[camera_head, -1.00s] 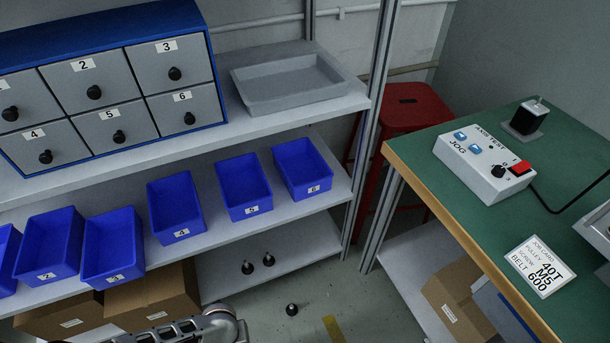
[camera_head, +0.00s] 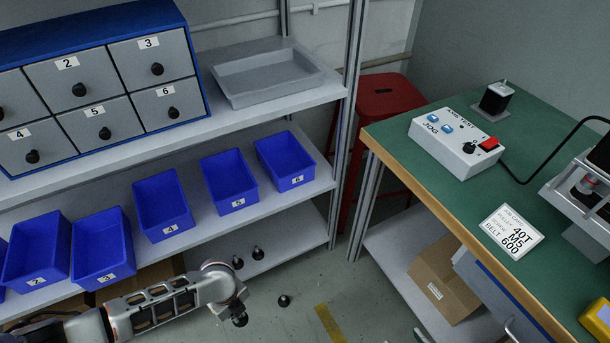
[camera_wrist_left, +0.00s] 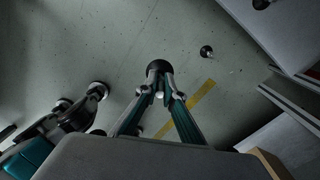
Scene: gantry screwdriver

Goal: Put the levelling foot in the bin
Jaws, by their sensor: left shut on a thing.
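My left gripper (camera_head: 236,304) is in the lower middle of the head view. It is shut on a black levelling foot (camera_head: 240,320), held above the floor. In the left wrist view its two fingertips (camera_wrist_left: 160,93) meet on the foot's stem, and the dark round foot (camera_wrist_left: 157,68) shows beyond them. Blue open bins stand in a row on the middle shelf, numbered 2 (camera_head: 36,248), 3 (camera_head: 103,248), 4 (camera_head: 163,204), 5 (camera_head: 229,181) and 6 (camera_head: 285,161). The gripper is below and in front of them.
Another foot (camera_head: 283,300) stands on the floor, and two more (camera_head: 237,262) (camera_head: 257,253) on the bottom shelf. A grey tray (camera_head: 265,75) and numbered drawers (camera_head: 97,85) sit on the top shelf. A green workbench (camera_head: 400,138) and red stool (camera_head: 388,97) stand right.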

